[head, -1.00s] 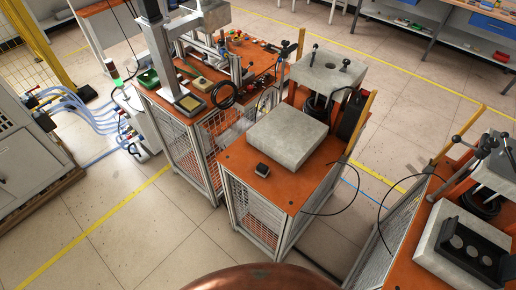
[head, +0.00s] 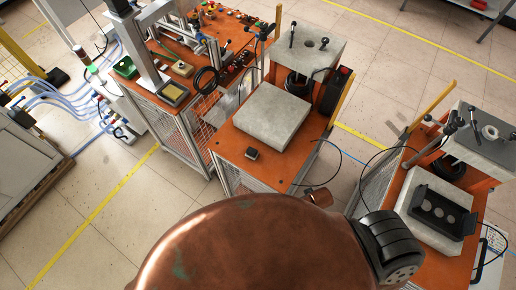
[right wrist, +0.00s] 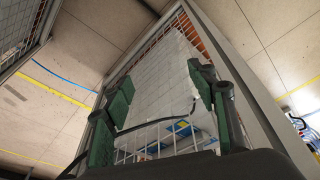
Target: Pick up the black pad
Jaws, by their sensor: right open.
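A black pad-like tray with round grey discs (head: 443,209) lies on a pale grey block on the right-hand orange bench in the head view. A small black block (head: 251,154) sits near the front of the middle orange bench. I cannot tell which of the two is the black pad. My right gripper (right wrist: 165,112) is open and empty in the right wrist view, its green-padded fingers apart in front of a wire mesh panel. Neither black thing shows in that view. My left gripper is in neither view, and the right one is not in the head view.
The middle bench (head: 230,150) carries a large grey slab (head: 272,115) and a press (head: 305,50) behind it. Metal frame posts and wire mesh (right wrist: 160,140) stand close to my right gripper. Black cables loop between the benches. Open tiled floor (head: 110,190) lies at left.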

